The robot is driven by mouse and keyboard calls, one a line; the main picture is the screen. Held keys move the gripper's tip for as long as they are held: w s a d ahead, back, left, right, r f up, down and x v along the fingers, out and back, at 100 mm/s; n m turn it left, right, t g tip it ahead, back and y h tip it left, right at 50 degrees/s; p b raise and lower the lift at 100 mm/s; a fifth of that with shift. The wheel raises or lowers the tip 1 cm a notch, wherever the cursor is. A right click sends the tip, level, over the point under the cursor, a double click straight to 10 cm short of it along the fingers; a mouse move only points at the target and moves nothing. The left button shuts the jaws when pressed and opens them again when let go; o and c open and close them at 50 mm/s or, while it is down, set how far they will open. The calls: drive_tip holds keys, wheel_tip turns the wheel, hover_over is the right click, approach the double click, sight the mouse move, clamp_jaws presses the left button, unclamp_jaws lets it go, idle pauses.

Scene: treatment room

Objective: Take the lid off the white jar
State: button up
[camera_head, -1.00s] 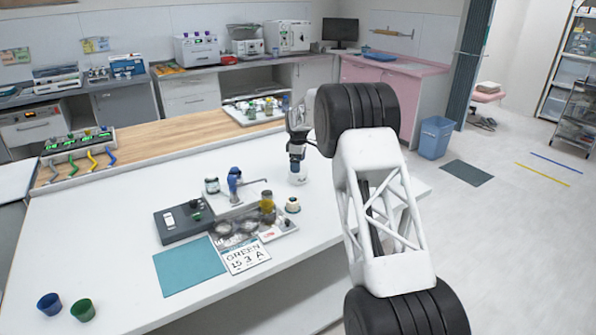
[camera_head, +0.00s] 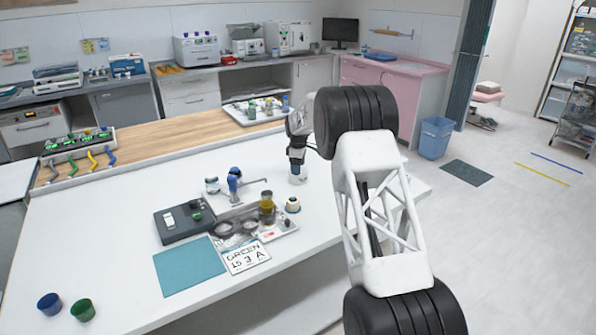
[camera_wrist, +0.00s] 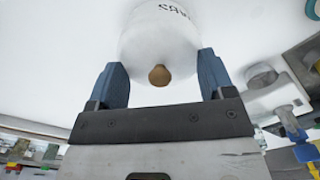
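The white jar (camera_head: 298,179) stands upright on the white table, directly under my gripper (camera_head: 297,164) in the head view. In the wrist view the white jar (camera_wrist: 158,45) fills the top centre, with dark lettering on its side. A small brown knob (camera_wrist: 159,75) sticks out from its lidded end towards my palm. My gripper (camera_wrist: 165,75) has its two blue fingers wide apart, one on each side of the jar's end, with a gap between each finger and the knob. Whether the fingertips touch the jar's sides cannot be told. The lid's seam is not distinguishable.
Left of my gripper are a blue-topped pump (camera_head: 234,183), a dark device (camera_head: 184,221), an amber jar (camera_head: 267,204) and a small white pot (camera_head: 293,205). A teal mat (camera_head: 189,267) and two cups lie nearer. The table to the right is partly behind my arm.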

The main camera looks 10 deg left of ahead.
drive_tip(key=shift+f, duration=0.1)
drive_tip(key=c, duration=0.4)
drive_tip(key=shift+s+f, duration=0.1)
drive_tip(key=shift+c, duration=0.6)
drive_tip(key=shift+f, duration=0.15)
drive_tip(key=shift+r, duration=0.5)
drive_tip(key=c, duration=0.4)
wheel_tip(320, 180, up, 3)
drive_tip(key=shift+f, duration=0.2)
clamp_jaws()
drive_tip(key=shift+s+d+r, duration=0.1)
drive_tip(key=shift+s+r, duration=0.05)
drive_tip(key=s+d+r, duration=0.1)
drive_tip(key=s+d, duration=0.2)
drive_tip(key=s, duration=0.4)
drive_tip(key=s+d, duration=0.2)
drive_tip(key=s, duration=0.5)
drive_tip(key=shift+s+d+r, duration=0.2)
drive_tip(key=shift+d+r, duration=0.15)
drive_tip(key=shift+d, duration=0.05)
